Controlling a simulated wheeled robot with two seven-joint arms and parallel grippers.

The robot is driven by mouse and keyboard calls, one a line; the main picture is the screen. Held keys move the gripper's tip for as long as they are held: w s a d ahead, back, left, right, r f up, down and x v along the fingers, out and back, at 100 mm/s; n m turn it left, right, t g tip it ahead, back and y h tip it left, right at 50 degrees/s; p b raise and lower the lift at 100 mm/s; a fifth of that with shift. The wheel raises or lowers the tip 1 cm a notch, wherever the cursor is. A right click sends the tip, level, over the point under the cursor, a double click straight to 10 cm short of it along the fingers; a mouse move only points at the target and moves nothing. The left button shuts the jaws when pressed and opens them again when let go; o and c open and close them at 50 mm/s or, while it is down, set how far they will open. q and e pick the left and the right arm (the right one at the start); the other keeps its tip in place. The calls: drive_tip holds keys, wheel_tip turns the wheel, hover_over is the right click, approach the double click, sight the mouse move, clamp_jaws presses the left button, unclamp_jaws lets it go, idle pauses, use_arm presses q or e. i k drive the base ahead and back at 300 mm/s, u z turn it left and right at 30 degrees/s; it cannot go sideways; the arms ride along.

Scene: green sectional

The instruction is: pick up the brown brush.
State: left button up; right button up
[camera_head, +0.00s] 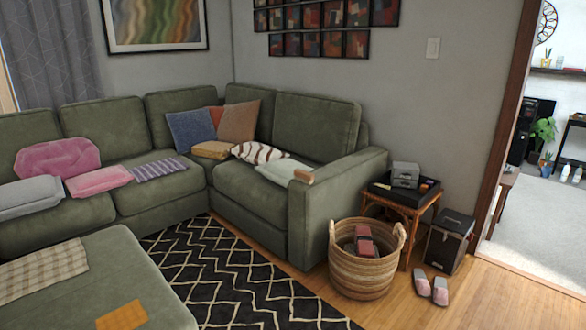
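No thing in view is clearly a brush. A small brown item (303,177) lies at the edge of the white folded cloth (280,170) on the right seat of the green sofa, close to the armrest. Another small orange-brown item (428,184) lies in the black tray (382,184) on the rattan side table (408,203). Both are too small for me to tell whether either is the brown brush. Neither of my grippers is in view.
A woven basket (347,277) with red and grey things inside stands before the side table. A dark box (447,243) and pink slippers (431,286) are on the wood floor. The green ottoman (85,305) is at front left. A doorway opens at right.

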sight(302, 175)
drive_tip(key=i, duration=3.95)
drive_tip(key=z, duration=0.85)
